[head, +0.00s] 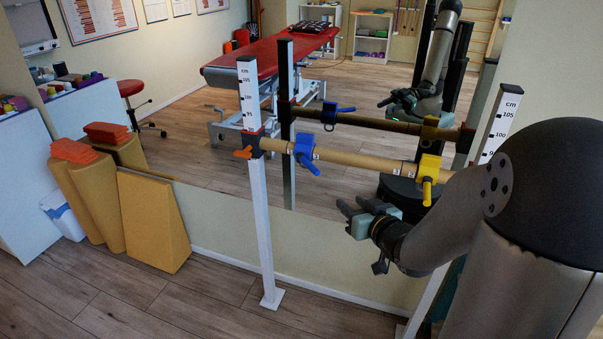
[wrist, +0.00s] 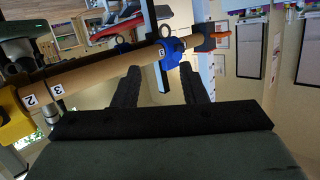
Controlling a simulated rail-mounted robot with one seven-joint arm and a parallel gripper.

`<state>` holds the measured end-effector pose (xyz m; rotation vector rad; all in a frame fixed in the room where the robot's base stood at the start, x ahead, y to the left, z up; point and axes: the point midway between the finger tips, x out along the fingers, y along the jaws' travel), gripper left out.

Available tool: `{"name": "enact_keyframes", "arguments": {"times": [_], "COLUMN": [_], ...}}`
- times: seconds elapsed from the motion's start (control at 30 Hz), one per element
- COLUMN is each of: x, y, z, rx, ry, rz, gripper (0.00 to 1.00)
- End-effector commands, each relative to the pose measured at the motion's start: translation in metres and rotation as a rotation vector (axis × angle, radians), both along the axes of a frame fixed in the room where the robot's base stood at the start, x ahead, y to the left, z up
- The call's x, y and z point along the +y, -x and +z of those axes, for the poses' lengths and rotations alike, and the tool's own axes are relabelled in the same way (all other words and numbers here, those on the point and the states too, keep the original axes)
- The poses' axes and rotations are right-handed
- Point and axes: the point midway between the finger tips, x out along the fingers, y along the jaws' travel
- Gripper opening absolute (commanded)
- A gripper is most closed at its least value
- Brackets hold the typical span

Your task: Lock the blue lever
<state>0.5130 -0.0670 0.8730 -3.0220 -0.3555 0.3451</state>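The blue lever (head: 310,164) belongs to a blue clamp (head: 303,147) around a wooden bar (head: 350,161). In the head view it slants down and to the right, below the bar. The blue clamp also shows in the wrist view (wrist: 172,52), just beyond my fingertips; the lever's exact pose there is hard to tell. My gripper (head: 352,204) is open and empty, below and to the right of the blue clamp. Its two fingers stand apart in the wrist view (wrist: 157,75), with nothing between them and no visible contact with the clamp.
A yellow clamp (head: 429,170) with a lever sits farther right on the bar. An orange handle (head: 243,152) is at the left white post (head: 259,210). A mirror behind reflects the bar, clamps and my arm. Yellow foam wedges (head: 155,222) stand on the floor at left.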

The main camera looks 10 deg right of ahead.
Motion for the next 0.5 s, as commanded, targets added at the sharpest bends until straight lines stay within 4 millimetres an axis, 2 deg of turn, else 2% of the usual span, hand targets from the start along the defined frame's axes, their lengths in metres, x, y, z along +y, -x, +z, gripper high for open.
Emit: {"name": "enact_keyframes", "arguments": {"times": [0.03,0.27,0.37,0.5], "x": [-0.001,0.005,0.008,0.017], "y": [0.0,0.003,-0.004,-0.025], "z": [-0.008,0.003,0.005,0.005], "rx": [-0.051,-0.173,-0.179,-0.178], "ry": [-0.045,-0.151,-0.154,-0.153], "rz": [0.029,0.115,0.119,0.121], "gripper": [0.39,0.39,0.39,0.39]}}
